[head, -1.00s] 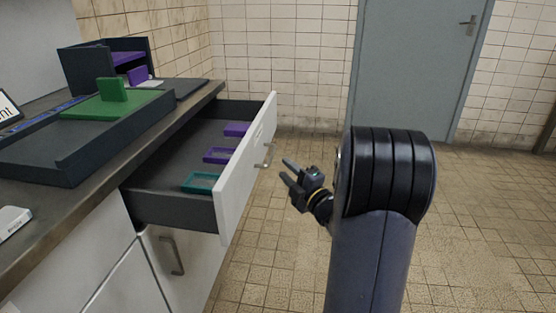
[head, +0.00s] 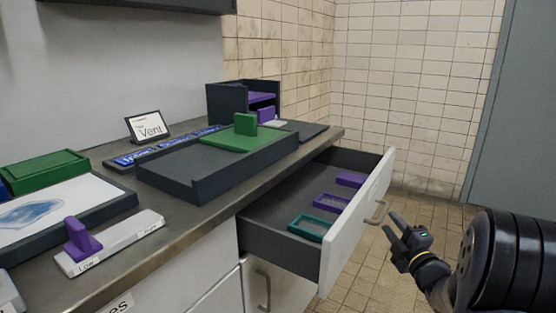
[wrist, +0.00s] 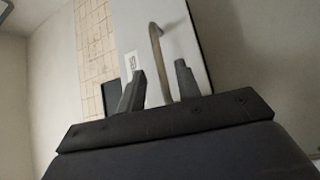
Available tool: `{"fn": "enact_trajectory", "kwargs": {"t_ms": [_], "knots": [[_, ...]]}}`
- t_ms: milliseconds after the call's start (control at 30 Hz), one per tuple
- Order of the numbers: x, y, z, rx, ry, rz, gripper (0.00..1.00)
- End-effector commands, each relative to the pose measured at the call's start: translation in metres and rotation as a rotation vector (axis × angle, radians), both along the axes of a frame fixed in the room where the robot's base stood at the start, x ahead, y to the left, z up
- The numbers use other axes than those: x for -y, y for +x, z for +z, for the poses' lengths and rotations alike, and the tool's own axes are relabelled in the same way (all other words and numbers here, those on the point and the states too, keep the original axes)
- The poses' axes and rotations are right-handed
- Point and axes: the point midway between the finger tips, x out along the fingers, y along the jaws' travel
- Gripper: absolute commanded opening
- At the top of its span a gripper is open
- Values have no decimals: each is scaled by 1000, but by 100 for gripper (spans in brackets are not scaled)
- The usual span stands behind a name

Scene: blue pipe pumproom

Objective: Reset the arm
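My gripper (head: 394,224) is at the lower right of the head view, just off the front of the open drawer. Its two fingers are spread and empty, pointing towards the drawer. In the wrist view my gripper (wrist: 158,70) shows a gap between its fingers. The curved drawer handle (wrist: 156,42) appears beyond that gap.
The drawer (head: 322,271) stands open, holding purple and teal trays (head: 311,228). The counter (head: 190,226) carries a dark tray (head: 172,180) with a green block, a Vent sign (head: 147,127) and a purple-handled slider (head: 82,237). Floor is clear beyond the drawer.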

Motion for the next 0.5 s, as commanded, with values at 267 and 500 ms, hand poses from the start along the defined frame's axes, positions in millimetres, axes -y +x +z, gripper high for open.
{"fn": "enact_trajectory", "kwargs": {"t_ms": [267, 500], "knots": [[-7, 44, 5, 1, -1, 2, 33], [-12, 56, 7, 0, 2, 0, 33]]}}
